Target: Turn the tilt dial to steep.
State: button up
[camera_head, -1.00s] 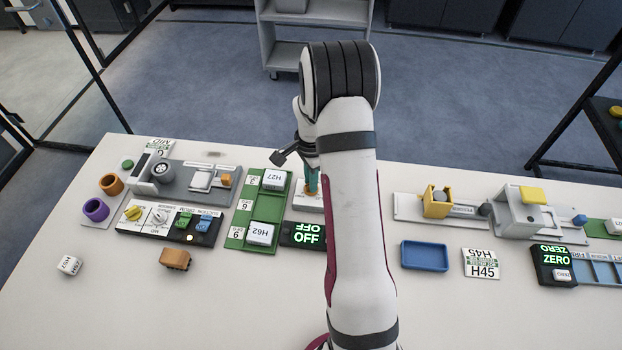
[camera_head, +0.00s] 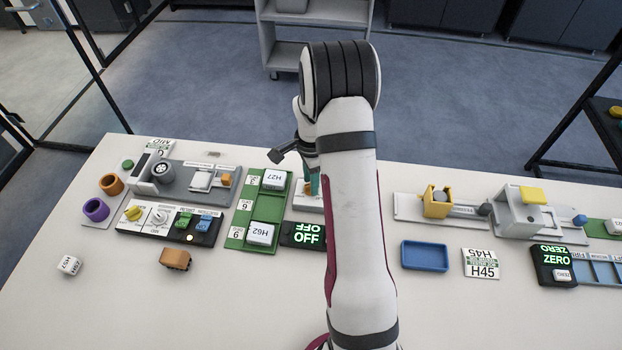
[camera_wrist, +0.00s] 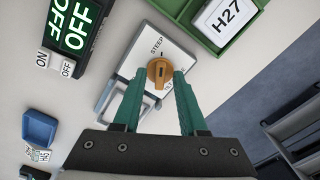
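The orange tilt dial (camera_wrist: 160,73) sits on a white plate (camera_wrist: 182,50) in the wrist view. The word STEEP is printed up and left of the dial; another label on its lower right is partly covered by a finger. A dark mark shows on the dial's face. My gripper (camera_wrist: 160,76) has its two green fingers on either side of the dial, their tips very close to its edges; whether they press on it I cannot tell. In the head view my gripper (camera_head: 312,184) is over the white plate, and my arm hides much of it.
A grey metal loop (camera_wrist: 150,100) is beside the dial. The OFF display (camera_head: 306,235) and a green tray (camera_head: 240,218) with white blocks H27 (camera_head: 273,180) and H62 (camera_head: 261,233) are close by. A blue tray (camera_head: 425,256) lies right of my arm. The front table is mostly clear.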

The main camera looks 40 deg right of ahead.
notch_tip(320, 180, up, 16)
dwell(0.6)
jog(key=shift+f, duration=0.1)
jog(key=s+a+r+n, duration=0.4)
jog(key=s+a, duration=0.1)
jog(key=a, duration=0.5)
jog(key=s+a+n+y, duration=0.1)
jog(key=s+a+n, duration=0.4)
jog(key=s+a, duration=0.2)
jog(key=s+a+f+n, duration=0.1)
jog(key=s+a+n, duration=0.5)
jog(key=s, duration=0.6)
jog(key=shift+a+n+y, duration=0.3)
jog(key=shift+a+y, duration=0.1)
jog(key=shift+a, duration=0.25)
jog(key=shift+f, duration=0.1)
